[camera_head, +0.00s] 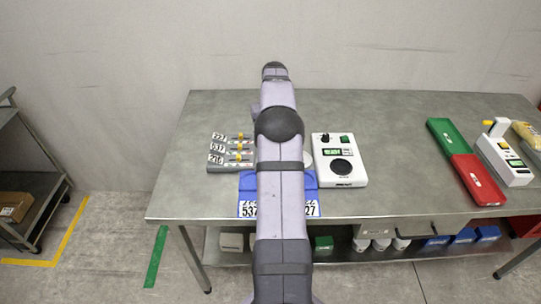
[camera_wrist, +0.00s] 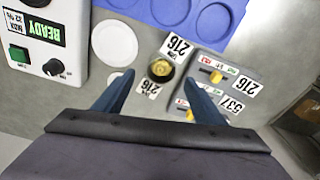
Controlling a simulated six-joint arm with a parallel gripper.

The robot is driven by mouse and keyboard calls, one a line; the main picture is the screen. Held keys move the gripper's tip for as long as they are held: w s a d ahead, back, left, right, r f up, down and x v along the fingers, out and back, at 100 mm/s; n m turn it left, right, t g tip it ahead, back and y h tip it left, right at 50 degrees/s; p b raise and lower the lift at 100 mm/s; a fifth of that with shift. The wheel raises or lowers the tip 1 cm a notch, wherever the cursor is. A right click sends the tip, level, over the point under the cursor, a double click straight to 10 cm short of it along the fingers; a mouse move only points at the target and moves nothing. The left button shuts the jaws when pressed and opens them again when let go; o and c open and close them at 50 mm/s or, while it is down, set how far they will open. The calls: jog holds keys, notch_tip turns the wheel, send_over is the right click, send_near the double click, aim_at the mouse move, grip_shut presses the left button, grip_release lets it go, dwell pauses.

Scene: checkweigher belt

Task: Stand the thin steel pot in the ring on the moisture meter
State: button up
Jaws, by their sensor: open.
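The moisture meter (camera_head: 340,160) is a white box with a display, a green button, a black knob and a dark round ring (camera_head: 341,167). In the wrist view the meter (camera_wrist: 72,22) reads READY at the left, its ring partly cut off at the top edge. A small round pot (camera_wrist: 163,68) with a shiny rim and yellowish inside, seemingly the steel pot, stands on the bench by tags marked 216. My gripper (camera_wrist: 158,77) is open above the bench, its fingertips either side of the pot in the picture; contact cannot be told. My arm hides the gripper and pot in the head view.
A blue tray (camera_wrist: 222,18) with round recesses lies beyond the pot. A white disc (camera_wrist: 115,43) lies between pot and meter. A grey block (camera_head: 231,167) with yellow knobs and number tags stands left. Green (camera_head: 446,132) and red (camera_head: 477,180) trays lie right.

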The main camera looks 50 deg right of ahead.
jog(key=shift+w+d+f+p, duration=0.15)
jog(key=shift+f+p, duration=0.4)
jog(key=shift+f, duration=0.65)
jog(key=shift+w+a+f+p, duration=0.15)
jog(key=shift+f+p, duration=0.45)
jog(key=shift+f, duration=0.6)
jog(key=shift+w+d+f+p, duration=0.2)
jog(key=shift+f+p, duration=0.35)
jog(key=shift+f, duration=0.65)
jog(key=c, duration=1.3)
jog(key=shift+r, duration=0.15)
jog(key=shift+c, duration=0.2)
notch_tip(320, 180, up, 10)
jog(key=b, duration=0.2)
jog(key=shift+b, duration=0.35)
